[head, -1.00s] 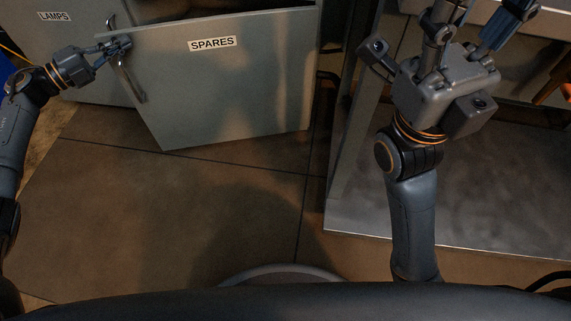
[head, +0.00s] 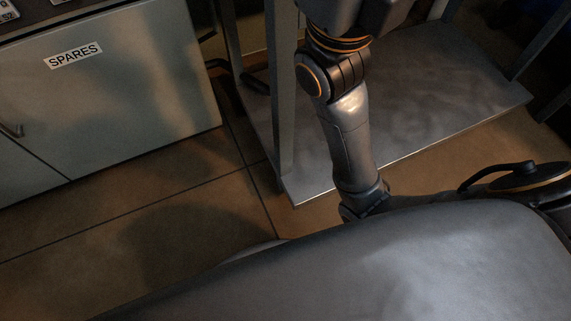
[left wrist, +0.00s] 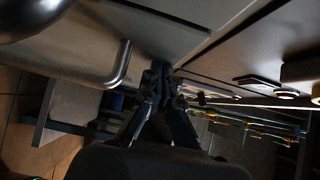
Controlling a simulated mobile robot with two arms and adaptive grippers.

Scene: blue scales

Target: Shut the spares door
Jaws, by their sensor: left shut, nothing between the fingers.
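The spares door (head: 120,100) is a pale grey panel with a SPARES label, at the left of the head view. It looks flush, or nearly flush, with the cabinet front beneath the worktop. My left gripper (left wrist: 161,72) is shut and empty in the left wrist view. Its tips are close to a pale panel, beside a bar handle (left wrist: 122,66); I cannot tell whether they touch. The left gripper is outside the head view. My right arm rises at the centre, its fingers cut off by the top edge.
A worktop edge (head: 60,17) with small labelled items runs above the door. A metal stand with a low shelf (head: 430,95) is right of the door. Brown tiled floor (head: 150,215) is clear in front of the door.

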